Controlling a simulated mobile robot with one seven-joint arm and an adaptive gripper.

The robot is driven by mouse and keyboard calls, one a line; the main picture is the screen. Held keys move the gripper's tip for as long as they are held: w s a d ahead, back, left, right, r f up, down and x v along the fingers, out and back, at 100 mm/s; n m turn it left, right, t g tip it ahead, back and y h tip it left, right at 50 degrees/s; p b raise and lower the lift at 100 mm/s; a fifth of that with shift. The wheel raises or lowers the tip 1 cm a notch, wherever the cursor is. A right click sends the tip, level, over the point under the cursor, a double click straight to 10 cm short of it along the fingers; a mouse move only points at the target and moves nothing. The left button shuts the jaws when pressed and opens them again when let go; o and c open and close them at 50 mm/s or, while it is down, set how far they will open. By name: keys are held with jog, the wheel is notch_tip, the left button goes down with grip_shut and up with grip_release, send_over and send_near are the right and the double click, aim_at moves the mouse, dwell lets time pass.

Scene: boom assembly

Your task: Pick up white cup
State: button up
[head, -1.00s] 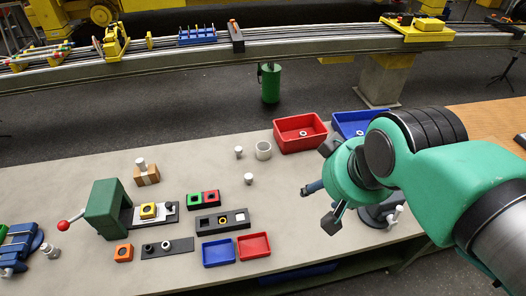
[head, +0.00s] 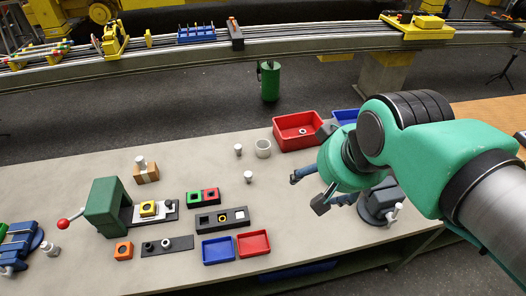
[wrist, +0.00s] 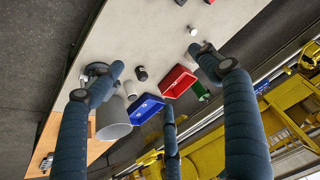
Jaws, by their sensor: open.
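A white, hollow cup (head: 263,148) stands upright on the grey table, left of the red bin, in the head view. In the wrist view a pale round thing (wrist: 207,47) shows partly behind a finger; I cannot tell if it is this cup. My gripper (head: 312,172) is open and empty, to the right of the cup and apart from it. Its spread dark blue fingers frame the wrist view (wrist: 160,82). A larger pale grey cylinder (wrist: 113,120) shows at the left of the wrist view; my arm may hide it in the head view.
A red bin (head: 299,142) and a partly hidden blue bin (head: 344,116) stand at the table's back. White pegs (head: 238,150) (head: 248,177) stand near the cup. Fixtures and small trays (head: 253,245) fill the front left. A dark base (head: 380,202) stands below my arm.

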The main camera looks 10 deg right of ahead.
jog(key=w+a+f+m+y, duration=0.1)
jog(key=w+f+m, duration=0.2)
jog(key=w+m, duration=0.85)
jog(key=w+f+m, duration=0.4)
jog(key=w+m, duration=0.1)
jog(key=w, duration=1.3)
jog(key=w+d+f+m, duration=0.1)
jog(key=w+f+m, duration=1.5)
jog(key=w+f, duration=0.5)
notch_tip(320, 180, down, 3)
jog(key=shift+d+f+g, duration=0.15)
jog(key=shift+g, duration=0.25)
jog(key=shift+f, duration=0.15)
jog(key=b, duration=0.1)
send_near(263, 147)
jog(key=shift+s+a+f, duration=0.45)
jog(key=shift+a+f, duration=0.05)
jog(key=shift+a, duration=0.05)
jog(key=shift+b+x, duration=0.95)
jog(key=shift+x, duration=1.65)
